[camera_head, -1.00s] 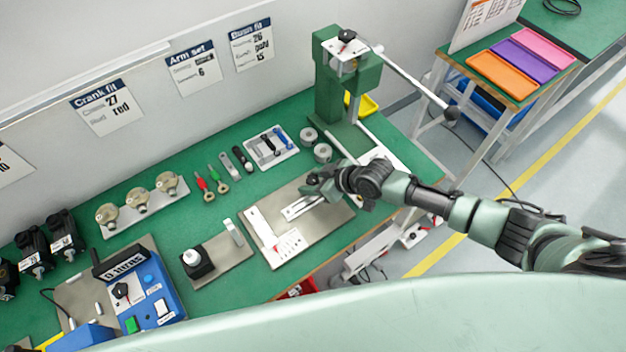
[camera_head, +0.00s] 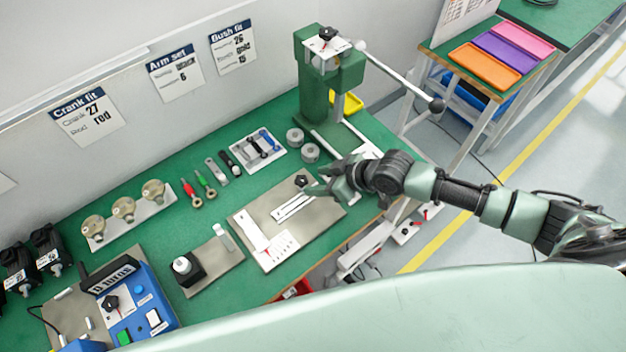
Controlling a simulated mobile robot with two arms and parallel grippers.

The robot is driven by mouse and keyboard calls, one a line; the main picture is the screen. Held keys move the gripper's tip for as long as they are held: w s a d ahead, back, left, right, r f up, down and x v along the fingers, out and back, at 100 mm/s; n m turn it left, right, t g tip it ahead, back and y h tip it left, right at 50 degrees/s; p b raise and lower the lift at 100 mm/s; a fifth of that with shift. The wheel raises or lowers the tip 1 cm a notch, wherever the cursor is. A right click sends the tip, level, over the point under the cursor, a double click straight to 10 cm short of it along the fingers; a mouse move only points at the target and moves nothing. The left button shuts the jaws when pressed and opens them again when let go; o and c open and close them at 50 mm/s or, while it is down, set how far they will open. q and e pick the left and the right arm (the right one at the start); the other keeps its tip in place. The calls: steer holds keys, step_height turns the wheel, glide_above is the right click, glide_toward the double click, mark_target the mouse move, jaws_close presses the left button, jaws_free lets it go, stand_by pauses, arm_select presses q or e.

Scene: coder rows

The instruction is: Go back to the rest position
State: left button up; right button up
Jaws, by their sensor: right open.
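My right gripper (camera_head: 318,181) is open and empty, above the right part of a grey plate fixture (camera_head: 268,213) on the green bench (camera_head: 160,238). A black star knob (camera_head: 301,181) on the plate shows just left of the fingers; I cannot tell whether they touch it. The white slotted bar (camera_head: 292,206) and a white L-shaped piece (camera_head: 262,236) lie on the plate. My right arm comes in from the right edge. My left gripper is out of view.
A green press (camera_head: 326,85) with a long lever (camera_head: 400,76) stands behind the gripper. A blue device (camera_head: 142,300), a black block (camera_head: 187,269) and gauges (camera_head: 123,208) stand to the left. Orange (camera_head: 485,64) and purple trays lie on another bench. Floor shows at right.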

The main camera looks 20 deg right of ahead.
stand_by(0.5)
steer(key=shift+g, duration=0.3)
steer(key=s+a, duration=0.4)
steer(key=shift+a+r, duration=0.2)
steer(key=shift+a, duration=0.15)
steer(key=s+a+r, duration=0.2)
steer(key=s+a, duration=0.1)
steer(key=s, duration=0.2)
steer(key=s+d+r+m+g+h, duration=0.2)
steer(key=s+d+m+h, duration=0.45)
steer(key=s+d, duration=0.7)
step_height(320, 180, down, 30)
steer(key=s+g+b, duration=0.2)
steer(key=b, duration=0.1)
steer(key=s+d+f+b, duration=0.2)
steer(key=s+f, duration=1.4)
steer(key=f, duration=0.1)
steer(key=shift+s+d+f+g, duration=0.25)
steer(key=shift+s+d+g, duration=0.05)
steer(key=shift+d+g, duration=0.1)
